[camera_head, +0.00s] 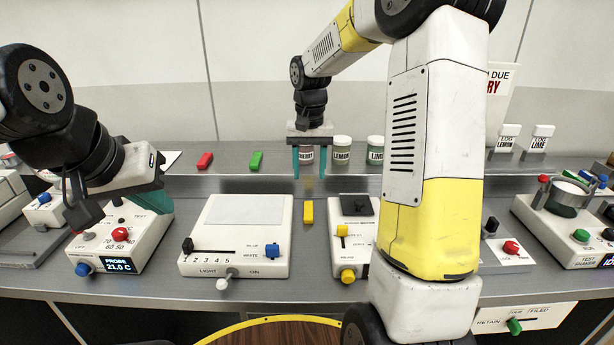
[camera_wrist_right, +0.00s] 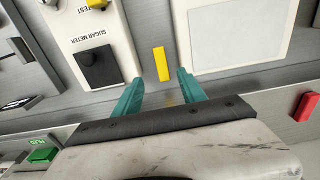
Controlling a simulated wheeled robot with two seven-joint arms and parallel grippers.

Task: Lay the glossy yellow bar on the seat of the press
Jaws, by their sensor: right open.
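The yellow bar (camera_head: 308,212) lies on the grey bench between the white light box and the sugar meter. It also shows in the right wrist view (camera_wrist_right: 161,64), just beyond the fingertips and roughly between their lines. My right gripper (camera_head: 309,177) is open and empty, with its teal fingers pointing down above and behind the bar. My left gripper (camera_head: 110,205) hangs over the probe unit at the left; its jaw gap is not clear. I cannot tell which device is the press; my right arm hides part of the bench.
The light box (camera_head: 235,212) stands left of the bar; the sugar meter (camera_head: 343,209), with a black square pad, stands right. A red bar (camera_head: 205,160), a green bar (camera_head: 256,160) and labelled jars (camera_head: 342,150) stand on the rear ledge. The probe unit (camera_head: 95,252) is at the left.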

